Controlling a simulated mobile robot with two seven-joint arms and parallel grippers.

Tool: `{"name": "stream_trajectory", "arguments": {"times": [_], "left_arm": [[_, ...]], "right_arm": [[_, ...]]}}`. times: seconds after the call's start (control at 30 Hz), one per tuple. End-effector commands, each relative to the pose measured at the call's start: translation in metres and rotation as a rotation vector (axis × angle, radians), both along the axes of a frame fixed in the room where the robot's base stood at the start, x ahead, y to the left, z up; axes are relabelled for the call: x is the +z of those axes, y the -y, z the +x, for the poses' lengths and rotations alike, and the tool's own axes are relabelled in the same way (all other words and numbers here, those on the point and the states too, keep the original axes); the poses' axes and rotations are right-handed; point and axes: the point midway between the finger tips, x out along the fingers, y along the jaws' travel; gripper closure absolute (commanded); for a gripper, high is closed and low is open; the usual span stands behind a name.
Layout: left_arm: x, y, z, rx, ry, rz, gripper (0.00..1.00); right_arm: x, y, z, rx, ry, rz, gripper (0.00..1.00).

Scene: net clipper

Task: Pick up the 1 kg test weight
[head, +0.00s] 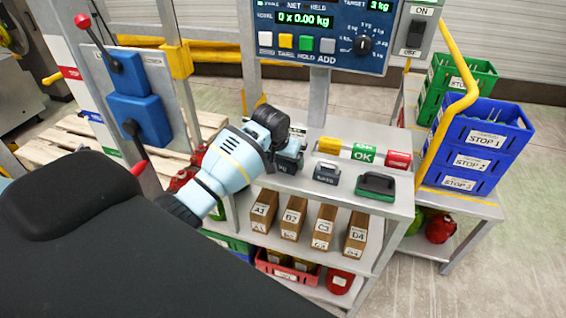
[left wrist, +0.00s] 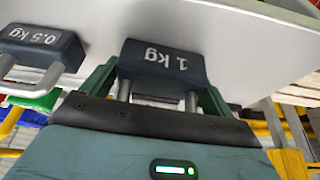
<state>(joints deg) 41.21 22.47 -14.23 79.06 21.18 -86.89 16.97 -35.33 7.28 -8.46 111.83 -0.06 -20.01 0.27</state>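The 1 kg test weight (left wrist: 165,62) is a dark block lettered "1 kg", with a pale metal handle whose two posts point toward my left gripper (left wrist: 160,90). In the left wrist view the dark green fingers stand wide apart, one near each side of the block. I cannot tell whether they touch it. In the head view my left gripper (head: 285,148) is over the left part of the upper shelf and hides most of the weight (head: 286,167). My right gripper is not in view.
A 0.5 kg weight (left wrist: 42,46) stands beside it, also in the head view (head: 327,173). A dark green handled item (head: 375,187) lies farther right on the shelf (head: 340,200). Coloured blocks (head: 363,153) stand behind. A scale display (head: 320,35) rises above; blue crates (head: 480,145) stand right.

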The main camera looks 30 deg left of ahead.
Motion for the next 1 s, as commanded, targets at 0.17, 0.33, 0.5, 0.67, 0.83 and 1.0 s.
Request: {"name": "stream_trajectory", "arguments": {"times": [0.17, 0.33, 0.5, 0.67, 0.83, 1.0], "left_arm": [[0.0, 0.0, 0.0, 0.0, 0.0, 0.0, 0.37], [0.0, 0.0, 0.0, 0.0, 0.0, 0.0, 0.59], [0.003, 0.0, 0.001, 0.001, 0.007, 0.0, 0.77], [0.003, 0.0, 0.001, 0.001, 0.007, 0.0, 0.77], [0.007, 0.0, 0.002, 0.001, 0.008, 0.0, 0.77], [0.023, -0.001, 0.002, 0.0, 0.01, 0.001, 0.77]], "right_arm": [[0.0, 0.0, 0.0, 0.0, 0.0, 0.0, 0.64], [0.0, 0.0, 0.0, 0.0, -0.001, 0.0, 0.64], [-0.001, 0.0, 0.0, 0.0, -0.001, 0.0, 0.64], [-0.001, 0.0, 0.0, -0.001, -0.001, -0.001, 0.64], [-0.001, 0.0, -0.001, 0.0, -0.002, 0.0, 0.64], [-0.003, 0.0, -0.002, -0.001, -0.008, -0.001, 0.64]]}}
